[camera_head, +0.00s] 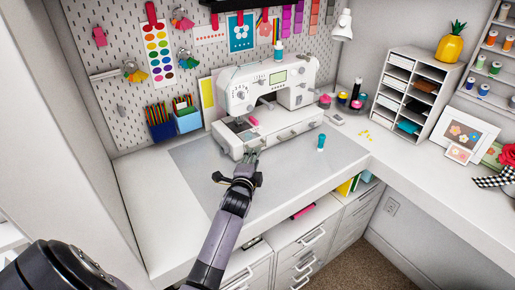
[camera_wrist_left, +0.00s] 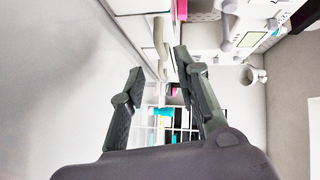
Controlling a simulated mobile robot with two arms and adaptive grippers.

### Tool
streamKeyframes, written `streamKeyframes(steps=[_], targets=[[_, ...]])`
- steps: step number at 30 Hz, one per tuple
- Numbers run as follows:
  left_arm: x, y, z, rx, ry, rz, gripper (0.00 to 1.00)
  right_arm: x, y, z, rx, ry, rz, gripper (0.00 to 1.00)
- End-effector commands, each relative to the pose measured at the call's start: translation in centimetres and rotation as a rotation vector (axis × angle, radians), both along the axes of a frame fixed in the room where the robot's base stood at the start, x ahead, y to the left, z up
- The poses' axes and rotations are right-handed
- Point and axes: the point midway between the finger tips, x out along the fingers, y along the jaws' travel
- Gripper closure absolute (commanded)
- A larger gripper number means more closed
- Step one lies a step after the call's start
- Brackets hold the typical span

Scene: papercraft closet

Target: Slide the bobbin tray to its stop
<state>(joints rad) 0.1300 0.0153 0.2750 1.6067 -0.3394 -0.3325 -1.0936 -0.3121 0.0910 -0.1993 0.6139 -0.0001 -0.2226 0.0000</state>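The white sewing machine (camera_head: 290,97) stands on the desk at the back, with a flat bed along its front. I cannot clearly tell the bobbin tray apart from the machine's white base (camera_head: 275,138). My left gripper (camera_head: 252,155) is at the front left of that base, pointing toward it; whether it touches cannot be told. In the left wrist view its two fingers (camera_wrist_left: 158,62) are apart, with no object clearly held. A pale, narrow thing (camera_wrist_left: 161,38) shows beyond the fingertips. My right gripper is not in view.
A teal spool (camera_head: 321,142) stands on the grey mat (camera_head: 195,165), right of the gripper. Pencil cups (camera_head: 187,120) stand left of the machine. A white shelf unit (camera_head: 415,90) and picture frames (camera_head: 465,133) are at right. The mat's front is mostly clear.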

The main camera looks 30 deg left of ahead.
Motion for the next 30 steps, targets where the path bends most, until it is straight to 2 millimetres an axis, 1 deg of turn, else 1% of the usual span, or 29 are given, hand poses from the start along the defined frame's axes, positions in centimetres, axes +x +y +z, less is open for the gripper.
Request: streamKeyframes(steps=[1, 3, 6, 8, 12, 15, 17, 20, 25, 30], targets=[[1.0, 0.4, 0.0, -0.001, 0.0, 0.001, 0.7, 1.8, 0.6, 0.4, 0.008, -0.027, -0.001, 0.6], [2.1, 0.8, -0.2, 0.0, 0.0, 0.0, 0.7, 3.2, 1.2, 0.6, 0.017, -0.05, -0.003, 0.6], [3.4, 1.4, -0.4, -0.002, -0.001, 0.0, 0.7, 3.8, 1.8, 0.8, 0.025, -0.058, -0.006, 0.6], [4.1, 1.7, -0.6, -0.001, 0.0, 0.001, 0.7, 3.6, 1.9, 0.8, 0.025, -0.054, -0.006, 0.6], [5.1, 2.1, -0.8, 0.0, 0.0, 0.0, 0.7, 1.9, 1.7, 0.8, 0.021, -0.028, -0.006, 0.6], [5.5, 2.2, -0.9, 0.0, 0.001, 0.0, 0.7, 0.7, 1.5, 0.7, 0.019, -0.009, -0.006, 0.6], [5.6, 2.3, -0.9, 0.0, 0.0, 0.0, 0.7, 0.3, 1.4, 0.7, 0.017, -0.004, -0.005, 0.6], [5.7, 2.3, -0.9, 0.0, -0.001, 0.0, 0.7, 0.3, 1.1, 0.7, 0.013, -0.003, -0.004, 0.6], [5.7, 2.3, -0.9, 0.0, 0.0, 0.0, 0.71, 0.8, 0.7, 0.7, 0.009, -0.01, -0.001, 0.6], [5.6, 2.3, -0.9, 0.0, 0.0, 0.0, 0.82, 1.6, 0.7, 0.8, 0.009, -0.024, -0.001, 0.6]])
